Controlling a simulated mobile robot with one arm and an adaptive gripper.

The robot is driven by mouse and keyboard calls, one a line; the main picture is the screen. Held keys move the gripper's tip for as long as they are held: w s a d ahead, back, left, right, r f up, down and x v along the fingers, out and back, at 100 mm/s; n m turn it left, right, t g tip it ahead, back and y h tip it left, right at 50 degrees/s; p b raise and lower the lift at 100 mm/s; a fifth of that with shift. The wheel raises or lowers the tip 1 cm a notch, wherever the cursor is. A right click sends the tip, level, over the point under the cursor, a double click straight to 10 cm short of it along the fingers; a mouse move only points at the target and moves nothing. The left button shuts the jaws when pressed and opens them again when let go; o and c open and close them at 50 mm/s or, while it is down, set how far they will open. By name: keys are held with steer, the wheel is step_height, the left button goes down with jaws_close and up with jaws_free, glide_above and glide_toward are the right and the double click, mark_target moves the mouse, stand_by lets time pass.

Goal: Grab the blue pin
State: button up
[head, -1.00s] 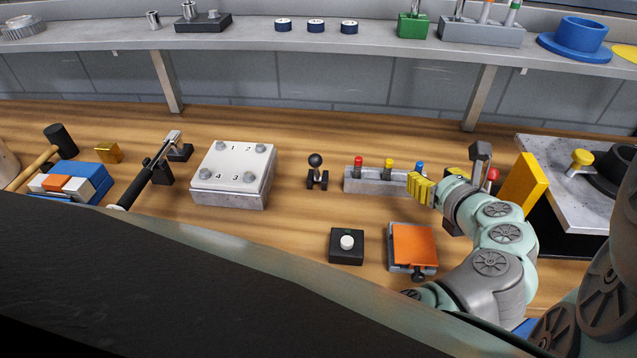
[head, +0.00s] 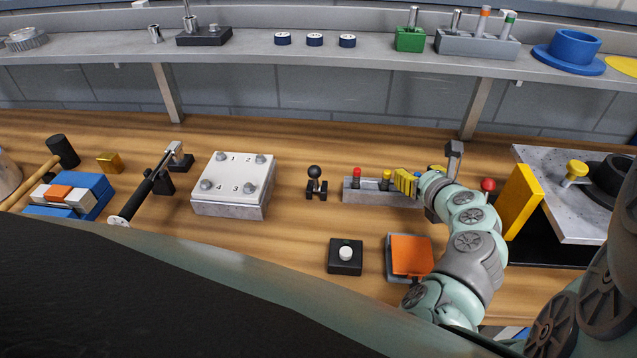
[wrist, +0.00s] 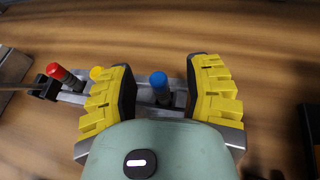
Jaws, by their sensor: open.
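The blue pin (wrist: 159,84) stands upright in the grey pin block, and in the wrist view it lies between my two yellow fingers. My gripper (wrist: 165,82) is open, with one finger on each side of the pin. In the head view my gripper (head: 405,182) is at the right end of the grey block (head: 368,196) and hides the blue pin. The red pin (head: 357,176) and the yellow pin (head: 386,179) stand in the same block, to the left. The left finger is close to the yellow pin in the wrist view.
A small black lever (head: 315,182) stands left of the block. A black box with a white button (head: 346,254) and an orange plate (head: 410,255) lie in front. A yellow panel (head: 521,203) and a red knob (head: 488,185) are to the right of my arm.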

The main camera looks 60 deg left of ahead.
steer(key=shift+o, duration=0.3)
steer(key=shift+a+f, duration=0.1)
steer(key=shift+a, duration=0.05)
jaws_close()
stand_by(0.3)
